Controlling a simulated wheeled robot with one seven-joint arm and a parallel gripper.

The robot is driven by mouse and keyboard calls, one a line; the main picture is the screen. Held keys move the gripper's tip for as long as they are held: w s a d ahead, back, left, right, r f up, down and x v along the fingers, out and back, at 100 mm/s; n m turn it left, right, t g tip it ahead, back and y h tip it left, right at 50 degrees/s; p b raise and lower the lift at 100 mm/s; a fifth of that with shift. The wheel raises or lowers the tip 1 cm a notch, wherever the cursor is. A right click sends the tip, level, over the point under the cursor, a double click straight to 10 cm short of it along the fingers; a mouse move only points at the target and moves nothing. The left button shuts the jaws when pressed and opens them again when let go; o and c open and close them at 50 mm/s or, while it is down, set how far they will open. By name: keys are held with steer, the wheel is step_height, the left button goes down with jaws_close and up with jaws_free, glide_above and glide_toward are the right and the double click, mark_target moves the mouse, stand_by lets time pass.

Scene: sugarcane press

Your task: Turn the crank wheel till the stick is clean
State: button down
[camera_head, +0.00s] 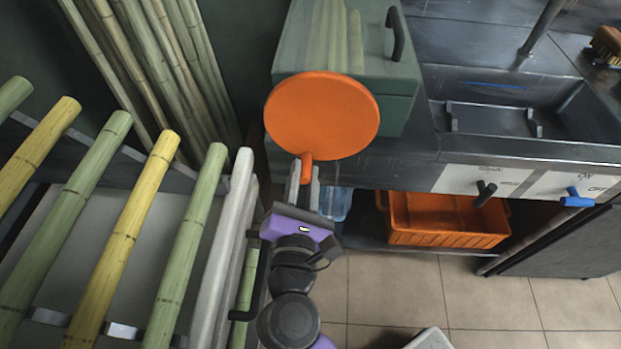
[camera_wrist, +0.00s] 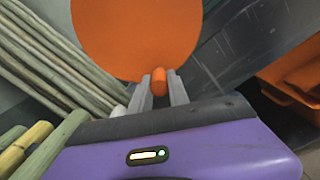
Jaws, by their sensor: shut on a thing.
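The crank wheel is a flat orange disc (camera_head: 322,115) on the front of the green press box (camera_head: 405,75). It also fills the top of the wrist view (camera_wrist: 135,35). A short orange handle (camera_head: 307,172) sticks out at its lower edge. My gripper (camera_head: 305,180) is shut on this handle, with one finger on each side. In the wrist view the handle's round end (camera_wrist: 159,80) shows between the fingers.
Several green and yellow cane stalks (camera_head: 125,240) lie on a rack at left, with more leaning behind. A sink (camera_head: 510,115) is at right, with black and blue (camera_head: 577,198) knobs below. An orange crate (camera_head: 445,220) sits beneath. Tiled floor (camera_head: 400,290) is open at lower right.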

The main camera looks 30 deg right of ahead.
steer(key=shift+w+a+r, duration=0.1)
steer(key=shift+a, duration=0.1)
stand_by(0.4)
steer(key=c, duration=1.3)
jaws_free()
steer(key=shift+o, duration=0.2)
steer(key=shift+r, duration=0.1)
step_height(320, 180, up, 20)
steer(key=p, duration=0.8)
steer(key=shift+p, duration=0.35)
